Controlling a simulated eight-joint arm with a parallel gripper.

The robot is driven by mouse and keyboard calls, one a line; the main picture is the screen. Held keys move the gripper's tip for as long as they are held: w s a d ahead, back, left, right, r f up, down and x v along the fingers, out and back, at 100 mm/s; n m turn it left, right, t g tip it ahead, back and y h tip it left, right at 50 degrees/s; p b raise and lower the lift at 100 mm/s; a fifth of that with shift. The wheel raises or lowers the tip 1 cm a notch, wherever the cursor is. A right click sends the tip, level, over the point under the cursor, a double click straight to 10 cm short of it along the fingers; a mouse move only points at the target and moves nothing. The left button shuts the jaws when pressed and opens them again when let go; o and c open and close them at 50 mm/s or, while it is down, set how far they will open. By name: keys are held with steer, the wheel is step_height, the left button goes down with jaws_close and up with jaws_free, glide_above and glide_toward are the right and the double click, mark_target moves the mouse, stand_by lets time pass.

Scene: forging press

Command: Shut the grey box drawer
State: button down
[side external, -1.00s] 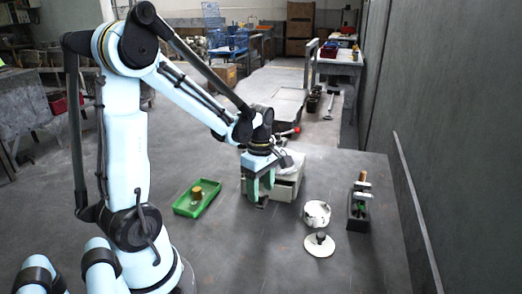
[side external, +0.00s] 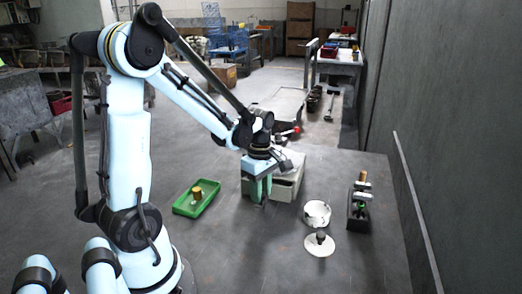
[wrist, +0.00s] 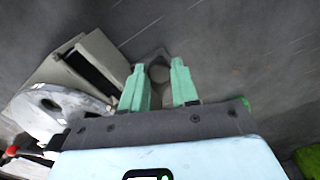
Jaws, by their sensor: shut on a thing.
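The grey box (side external: 292,167) stands on the table, partly hidden behind my gripper. Its drawer (side external: 284,191) sticks out toward the camera. In the wrist view the pale drawer (wrist: 97,47) is at the upper left, with a dark gap beside it. My gripper (side external: 258,197) is low at the drawer's left front. In the wrist view my gripper (wrist: 158,87) has its green fingers apart, with a small dark grey piece (wrist: 158,71) between them. I cannot tell whether that piece is part of the drawer.
A green tray (side external: 181,210) with a brown cylinder (side external: 197,193) stands left. A white cup (side external: 316,211), a white disc with a dark knob (side external: 320,250) and a black holder (side external: 358,218) stand right. A round metal part (wrist: 55,106) lies by the box.

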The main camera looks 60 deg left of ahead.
steer(key=shift+w+a, duration=1.2)
steer(key=c, duration=0.9)
jaws_free()
steer(key=shift+o, duration=0.2)
steer(key=shift+r, duration=0.1)
step_height(320, 180, up, 12)
steer(key=shift+s+d, duration=0.1)
